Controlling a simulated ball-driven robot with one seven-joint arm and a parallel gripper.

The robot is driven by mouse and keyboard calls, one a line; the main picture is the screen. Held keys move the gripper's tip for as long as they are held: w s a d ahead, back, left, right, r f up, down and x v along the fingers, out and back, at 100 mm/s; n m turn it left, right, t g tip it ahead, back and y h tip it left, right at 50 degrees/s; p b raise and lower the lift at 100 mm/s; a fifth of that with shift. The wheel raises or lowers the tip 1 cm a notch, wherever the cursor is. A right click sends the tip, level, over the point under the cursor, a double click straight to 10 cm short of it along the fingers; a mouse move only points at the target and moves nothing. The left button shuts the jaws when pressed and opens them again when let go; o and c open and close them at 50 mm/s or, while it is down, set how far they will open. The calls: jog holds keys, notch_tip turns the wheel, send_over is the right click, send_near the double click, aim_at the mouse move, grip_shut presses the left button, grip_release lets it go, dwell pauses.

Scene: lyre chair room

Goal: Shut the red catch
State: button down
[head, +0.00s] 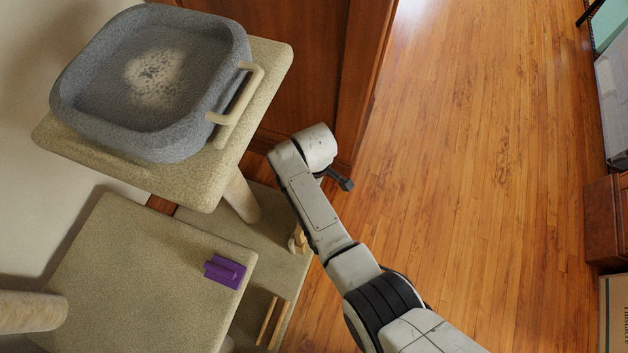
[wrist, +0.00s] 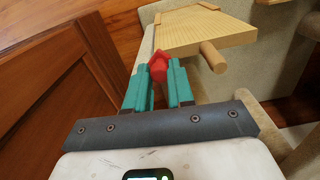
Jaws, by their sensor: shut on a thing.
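The red catch (wrist: 159,52) shows in the wrist view, just beyond my fingertips, beside the near left edge of a light wooden board (wrist: 195,34). My gripper (wrist: 158,70) has teal fingers, closed on the lower part of the catch. Part of the catch is hidden between the fingers, and I cannot tell how it is turned against the board. A round wooden peg (wrist: 212,57) sticks out from the board's near edge. In the head view the catch does not show, and the fingers are hidden behind my arm.
A carpeted stand holds a grey tray-shaped bed (head: 180,140) with a pale handle (head: 240,98). A purple block (head: 225,271) lies on the lower platform (head: 130,285). A wooden cabinet (wrist: 50,90) stands close on the left in the wrist view.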

jog(key=c, duration=1)
grip_release()
notch_tip(320, 180, up, 11)
jog(key=p, duration=0.4)
jog(key=shift+f, duration=0.1)
